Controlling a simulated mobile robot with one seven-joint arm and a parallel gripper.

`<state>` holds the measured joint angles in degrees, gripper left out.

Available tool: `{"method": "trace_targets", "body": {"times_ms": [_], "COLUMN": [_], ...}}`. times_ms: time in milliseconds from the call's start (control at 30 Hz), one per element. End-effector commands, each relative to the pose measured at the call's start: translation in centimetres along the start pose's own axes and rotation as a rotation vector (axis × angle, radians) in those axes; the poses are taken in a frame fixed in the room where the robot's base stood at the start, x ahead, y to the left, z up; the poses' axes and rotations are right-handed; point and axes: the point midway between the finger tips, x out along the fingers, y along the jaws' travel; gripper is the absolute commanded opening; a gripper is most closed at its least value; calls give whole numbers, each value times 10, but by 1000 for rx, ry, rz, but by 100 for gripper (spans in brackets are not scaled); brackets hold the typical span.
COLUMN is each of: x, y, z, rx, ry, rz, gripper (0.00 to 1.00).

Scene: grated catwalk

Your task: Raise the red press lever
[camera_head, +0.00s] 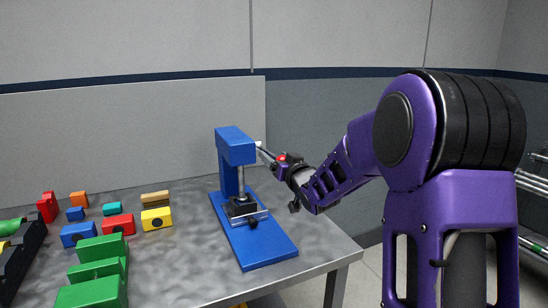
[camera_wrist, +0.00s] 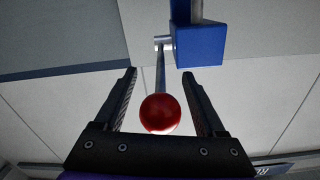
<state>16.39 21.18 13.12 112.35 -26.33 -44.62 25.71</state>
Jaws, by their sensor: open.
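The blue press (camera_head: 236,150) stands on its blue base plate (camera_head: 258,240) near the right end of the table. Its lever is a thin metal rod (camera_wrist: 160,70) ending in a red ball knob (camera_wrist: 160,113). In the head view the red knob (camera_head: 282,158) shows at the tip of my gripper (camera_head: 287,167), and the rod runs from it to the press's upper right side. In the wrist view my gripper (camera_wrist: 160,95) is open, with one black finger on each side of the rod and knob. Gaps show between knob and fingers. The press's blue head (camera_wrist: 198,42) is ahead.
Several coloured blocks lie on the grey table's left half, including a red block (camera_head: 118,224), a yellow block (camera_head: 156,218) and a green block (camera_head: 98,270). A black rack (camera_head: 22,258) is at the far left. A panelled wall stands behind.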

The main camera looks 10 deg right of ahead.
Motion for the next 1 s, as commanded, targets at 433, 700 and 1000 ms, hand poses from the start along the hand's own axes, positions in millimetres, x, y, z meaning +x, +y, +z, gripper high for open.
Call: {"method": "trace_targets", "body": {"times_ms": [433,700,1000], "x": [9,9,9], "y": [0,0,0], "z": [0,0,0], "rx": [0,0,0], "ry": [0,0,0], "rz": [-1,-1,-1], "gripper": [69,20,0]}}
